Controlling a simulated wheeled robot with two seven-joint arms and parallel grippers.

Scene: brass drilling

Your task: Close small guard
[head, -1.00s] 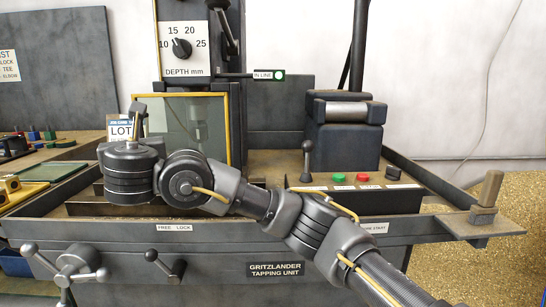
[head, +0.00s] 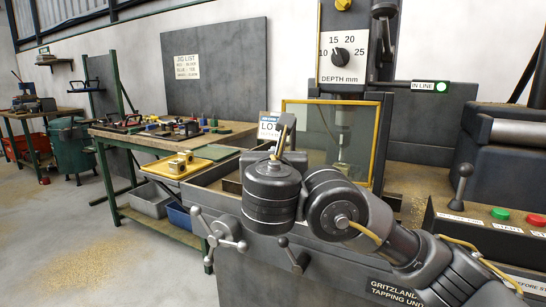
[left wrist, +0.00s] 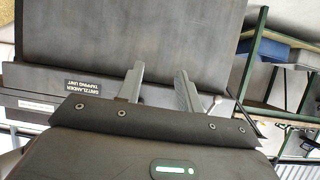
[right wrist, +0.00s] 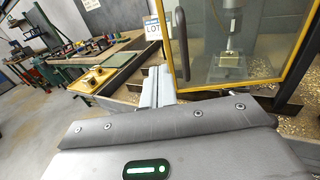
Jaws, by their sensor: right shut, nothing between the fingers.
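The small guard is a clear panel in a yellow frame (head: 335,125) on the tapping unit, below the depth dial. In the right wrist view the guard (right wrist: 235,45) fills the upper right, with a dark upright handle along its left side and the spindle and a workpiece behind the pane. I cannot tell whether it is fully closed. My right gripper (right wrist: 157,85) is shut and empty, just left of the guard's left edge and apart from the handle. In the head view my right wrist hides part of the guard's lower left. My left gripper (left wrist: 158,88) is open and empty, facing the unit's front panel.
A LOT card (head: 270,126) stands behind my right gripper. The unit's front has a star-shaped handwheel (head: 218,240) and a small lever (head: 293,256). Green and red buttons (head: 501,213) are at right. A side bench (head: 225,140) holds several parts. The floor at left is open.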

